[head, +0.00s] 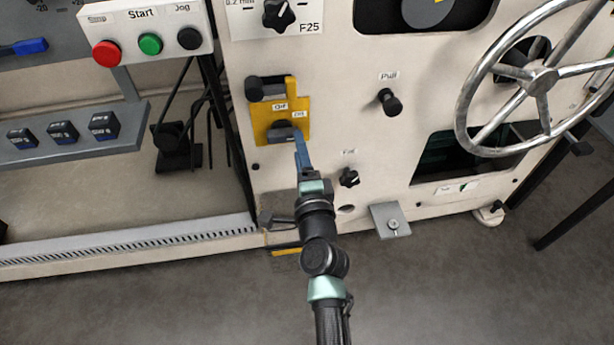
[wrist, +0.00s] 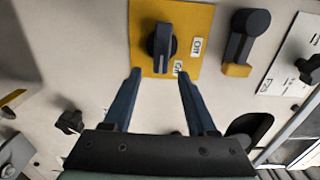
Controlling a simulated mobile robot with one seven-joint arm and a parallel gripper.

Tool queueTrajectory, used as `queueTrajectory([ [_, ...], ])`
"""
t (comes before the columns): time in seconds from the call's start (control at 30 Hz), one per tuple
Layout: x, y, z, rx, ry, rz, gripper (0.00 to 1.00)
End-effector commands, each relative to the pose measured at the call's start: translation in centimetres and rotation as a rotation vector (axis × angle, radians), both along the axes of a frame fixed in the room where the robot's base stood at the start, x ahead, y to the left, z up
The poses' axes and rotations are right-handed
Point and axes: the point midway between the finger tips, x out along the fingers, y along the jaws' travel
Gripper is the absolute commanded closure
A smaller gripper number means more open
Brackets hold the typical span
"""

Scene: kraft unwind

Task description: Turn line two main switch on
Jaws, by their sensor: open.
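A dark rotary switch (head: 281,130) sits on a yellow plate (head: 262,125) low on the cream machine panel. The plate has Off and On labels beside the knob. In the wrist view the switch (wrist: 161,48) has a raised grip running up and down the picture; the Off label (wrist: 197,47) is to its right and the On label (wrist: 178,67) to its lower right. No line number is readable. My gripper (head: 299,136) is at the plate's lower edge. Its two fingers (wrist: 160,74) are open and empty, on either side of the space just below the knob.
A black-handled lever (wrist: 245,38) stands beside the plate. A small black knob (head: 349,178), a Pull knob (head: 390,102) and a large handwheel (head: 543,80) are to the right. A Start/Jog button box (head: 145,28) is at upper left. A metal bracket (head: 390,221) juts out low.

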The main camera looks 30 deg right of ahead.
Motion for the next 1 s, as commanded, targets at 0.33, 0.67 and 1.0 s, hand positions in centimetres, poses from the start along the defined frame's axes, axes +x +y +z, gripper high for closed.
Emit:
queueTrajectory([
  [0.33, -6.4, 1.9, -0.1, 0.001, 0.003, 0.001, 0.43],
  [0.67, -8.9, 2.6, 0.0, 0.001, 0.001, 0.001, 0.43],
  [1.0, -9.0, 2.6, 0.0, 0.001, 0.0, 0.0, 0.43],
])
